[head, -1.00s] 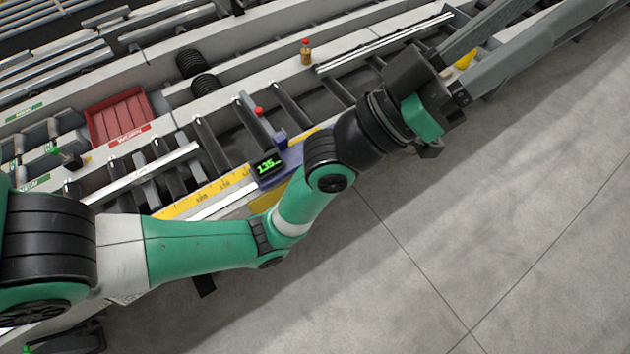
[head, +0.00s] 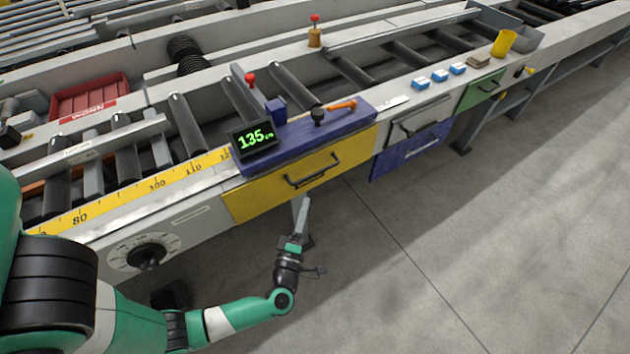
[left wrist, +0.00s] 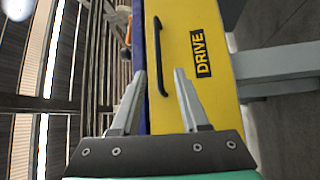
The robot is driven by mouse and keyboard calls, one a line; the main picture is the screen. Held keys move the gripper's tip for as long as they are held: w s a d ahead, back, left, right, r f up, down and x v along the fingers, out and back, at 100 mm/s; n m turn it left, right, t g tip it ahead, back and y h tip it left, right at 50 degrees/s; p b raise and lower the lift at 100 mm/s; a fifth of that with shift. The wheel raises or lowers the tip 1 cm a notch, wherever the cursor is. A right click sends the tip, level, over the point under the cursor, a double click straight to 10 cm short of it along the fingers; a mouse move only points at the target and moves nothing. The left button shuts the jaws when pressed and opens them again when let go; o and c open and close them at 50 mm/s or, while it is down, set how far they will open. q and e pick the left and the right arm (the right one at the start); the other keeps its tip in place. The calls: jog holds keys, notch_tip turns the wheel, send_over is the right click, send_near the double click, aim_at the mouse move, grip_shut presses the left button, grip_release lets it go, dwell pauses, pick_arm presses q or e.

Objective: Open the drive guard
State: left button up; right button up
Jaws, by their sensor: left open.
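The drive guard is a yellow panel (head: 262,194) with a black bar handle (head: 313,172), set in the front of the table below a blue ledge. It is closed flush in the head view. In the left wrist view the yellow panel (left wrist: 220,98) bears the word DRIVE, and its black handle (left wrist: 162,55) lies beyond my fingertips. My left gripper (head: 302,212) is below and in front of the panel, fingers pointing up at it. In the left wrist view its two fingers (left wrist: 160,80) are apart with nothing between them. My right gripper is not in view.
A display reading 135 (head: 256,138) and an orange-handled tool (head: 341,104) are on the blue ledge (head: 352,125). To the right are a blue panel (head: 408,152) and a green drawer (head: 484,90). A black dial (head: 147,256) is at left.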

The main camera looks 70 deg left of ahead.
aim_at(315, 173)
pick_arm(q)
jog(key=b+x, duration=0.1)
jog(key=x, duration=0.5)
jog(key=b+x, duration=0.2)
jog(key=x, duration=0.3)
jog(key=shift+w+a+r, duration=0.2)
jog(key=shift+w+r, duration=0.1)
grip_shut()
dwell(0.8)
